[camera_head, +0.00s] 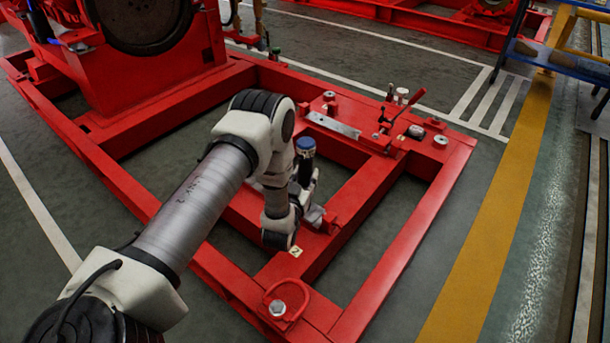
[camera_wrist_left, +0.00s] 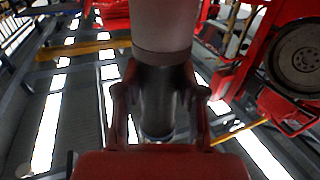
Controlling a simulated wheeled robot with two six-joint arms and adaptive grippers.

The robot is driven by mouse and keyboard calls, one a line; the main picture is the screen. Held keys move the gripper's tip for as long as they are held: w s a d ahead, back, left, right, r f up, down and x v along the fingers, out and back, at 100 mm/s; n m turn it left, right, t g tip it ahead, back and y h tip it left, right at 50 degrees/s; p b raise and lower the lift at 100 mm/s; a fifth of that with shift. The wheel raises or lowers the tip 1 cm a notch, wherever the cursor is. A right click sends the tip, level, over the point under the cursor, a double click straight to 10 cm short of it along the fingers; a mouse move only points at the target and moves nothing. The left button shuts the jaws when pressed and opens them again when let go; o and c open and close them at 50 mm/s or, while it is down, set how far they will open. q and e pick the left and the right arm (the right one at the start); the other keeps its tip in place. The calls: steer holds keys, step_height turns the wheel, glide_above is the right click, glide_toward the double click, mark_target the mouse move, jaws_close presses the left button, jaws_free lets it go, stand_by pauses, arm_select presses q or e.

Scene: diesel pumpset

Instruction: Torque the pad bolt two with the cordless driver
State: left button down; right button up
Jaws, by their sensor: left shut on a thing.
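My left gripper (camera_wrist_left: 158,98) is shut on the cordless driver, a dark cylinder with a grey section (camera_wrist_left: 165,25) that fills the middle of the left wrist view. In the head view the driver's dark body with a blue end (camera_head: 306,146) stands roughly upright beside my left wrist. My wrist hides most of the gripper there. A small tag marked 2 (camera_head: 295,251) lies on the red frame just below my wrist. Pad bolt two cannot be made out near the tag, and whether the driver touches it is hidden. My right gripper is not in view.
The red base frame (camera_head: 405,245) has open gaps between its rails. A metal bar (camera_head: 334,125), a red-handled clamp (camera_head: 402,108) and bolt heads (camera_head: 440,141) sit on its far right part. A lifting eye (camera_head: 287,299) stands in front.

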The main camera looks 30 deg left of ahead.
mark_target(304, 165)
arm_select(q)
step_height(304, 165, up, 5)
steer(key=p, duration=0.5)
steer(key=shift+r, duration=0.15)
